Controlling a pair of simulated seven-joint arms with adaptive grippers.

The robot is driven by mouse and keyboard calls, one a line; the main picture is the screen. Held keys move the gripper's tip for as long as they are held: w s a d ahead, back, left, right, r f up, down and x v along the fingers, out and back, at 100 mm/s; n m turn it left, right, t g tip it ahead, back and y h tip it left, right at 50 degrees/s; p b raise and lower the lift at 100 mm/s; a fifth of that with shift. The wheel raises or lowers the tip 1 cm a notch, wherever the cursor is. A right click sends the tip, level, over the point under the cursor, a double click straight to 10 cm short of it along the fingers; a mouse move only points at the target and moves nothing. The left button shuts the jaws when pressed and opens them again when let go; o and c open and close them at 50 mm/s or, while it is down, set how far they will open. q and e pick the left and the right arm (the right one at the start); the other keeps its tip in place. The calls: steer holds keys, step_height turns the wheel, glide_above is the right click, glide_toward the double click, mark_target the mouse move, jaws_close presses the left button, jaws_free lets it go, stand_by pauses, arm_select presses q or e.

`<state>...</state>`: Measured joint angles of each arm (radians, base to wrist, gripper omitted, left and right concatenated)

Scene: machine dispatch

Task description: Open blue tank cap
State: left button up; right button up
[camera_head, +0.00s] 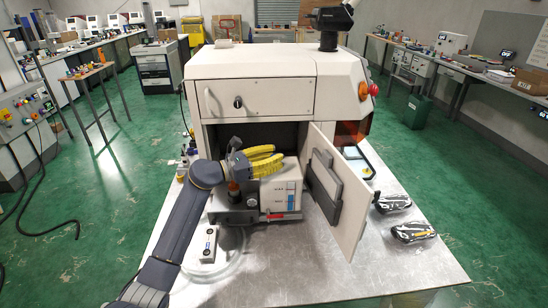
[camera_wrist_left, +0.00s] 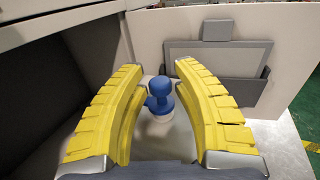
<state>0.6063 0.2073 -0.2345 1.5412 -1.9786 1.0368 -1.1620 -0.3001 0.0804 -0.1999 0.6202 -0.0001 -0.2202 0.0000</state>
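The blue tank cap (camera_wrist_left: 160,93) shows in the left wrist view as a rounded blue knob on a pale neck. It stands between the two yellow fingers of my left gripper (camera_wrist_left: 156,68). The fingers are spread, with a visible gap on the right side of the cap; on the left, a blue part lies close to the finger, and I cannot tell whether they touch. In the head view my left gripper (camera_head: 277,157) is above a white boxy unit (camera_head: 283,194), in front of the cabinet opening, and hides the cap. My right gripper is not in view.
The cream cabinet (camera_head: 280,70) has its door (camera_head: 335,190) swung open, just right of the gripper. A small white box (camera_head: 208,244) with a dark knob and a clear looped hose lie on the metal table (camera_head: 330,280). Two dark wrapped items (camera_head: 412,231) lie at right.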

arm_select(q)
jaws_close()
steer(key=shift+w+r, duration=0.1)
steer(key=n, duration=0.1)
steer(key=w+n+g+y, duration=0.1)
steer(key=n, duration=0.1)
steer(key=shift+a+r, duration=0.2)
steer(key=shift+r, duration=0.2)
steer(key=shift+w+r+n+g, duration=0.2)
steer(key=shift+w+n+g, duration=0.4)
steer(key=shift+n, duration=0.7)
steer(key=shift+y, duration=0.3)
steer(key=shift+o, duration=1.9)
jaws_free()
steer(key=shift+f, duration=0.15)
